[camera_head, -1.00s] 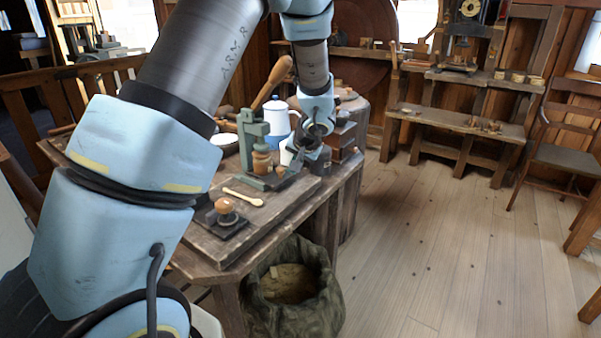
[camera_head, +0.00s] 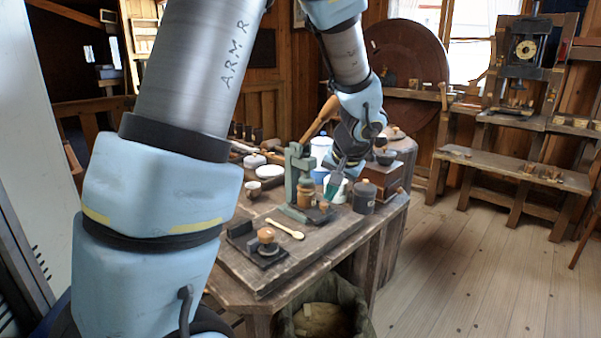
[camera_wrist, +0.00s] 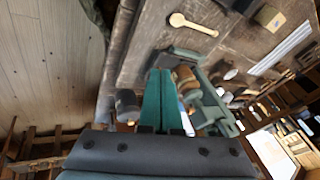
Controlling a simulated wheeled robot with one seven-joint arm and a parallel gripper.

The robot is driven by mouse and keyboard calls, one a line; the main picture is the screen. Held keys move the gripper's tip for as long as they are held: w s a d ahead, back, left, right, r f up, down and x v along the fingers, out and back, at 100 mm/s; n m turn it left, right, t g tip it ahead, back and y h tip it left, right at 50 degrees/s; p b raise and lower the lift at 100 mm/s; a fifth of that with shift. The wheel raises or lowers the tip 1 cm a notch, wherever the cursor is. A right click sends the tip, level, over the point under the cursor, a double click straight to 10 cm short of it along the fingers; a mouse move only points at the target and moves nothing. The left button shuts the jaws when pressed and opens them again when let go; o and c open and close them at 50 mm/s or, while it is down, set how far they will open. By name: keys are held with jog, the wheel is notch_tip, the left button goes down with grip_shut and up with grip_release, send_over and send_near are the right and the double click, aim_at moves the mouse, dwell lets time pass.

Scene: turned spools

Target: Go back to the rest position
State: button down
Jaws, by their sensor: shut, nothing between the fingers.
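My gripper (camera_head: 334,186) is over the right part of the workbench (camera_head: 262,280), its fingers pointing down and to the left. In the wrist view its two green fingers (camera_wrist: 162,100) lie together with nothing between them. A green press-like stand (camera_head: 297,178) with a turned wooden spool (camera_head: 306,192) stands just left of the gripper in the head view. The stand also shows in the wrist view (camera_wrist: 207,112), beside the fingers. I cannot tell whether the fingers touch anything.
A dark lidded canister (camera_head: 364,198) and a wooden box (camera_head: 385,178) stand close right of the gripper. A wooden spoon (camera_head: 285,229) and a knobbed block (camera_head: 266,245) lie nearer. A sack (camera_head: 325,315) stands below the bench. The floor (camera_head: 460,270) at right is open.

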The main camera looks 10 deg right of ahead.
jog(key=s+a+n+g, duration=0.1)
jog(key=s+a, duration=0.3)
jog(key=a, duration=0.3)
jog(key=s+a+n+g+h+p, duration=0.1)
jog(key=s+a+n, duration=0.1)
jog(key=s+a, duration=0.2)
jog(key=s+a+n+g, duration=0.1)
jog(key=s+a, duration=0.3)
jog(key=a, duration=0.6)
jog(key=shift+s+a+f+n+g+h+p, duration=0.3)
jog(key=shift+s+n+g+p, duration=0.1)
jog(key=shift+n, duration=0.2)
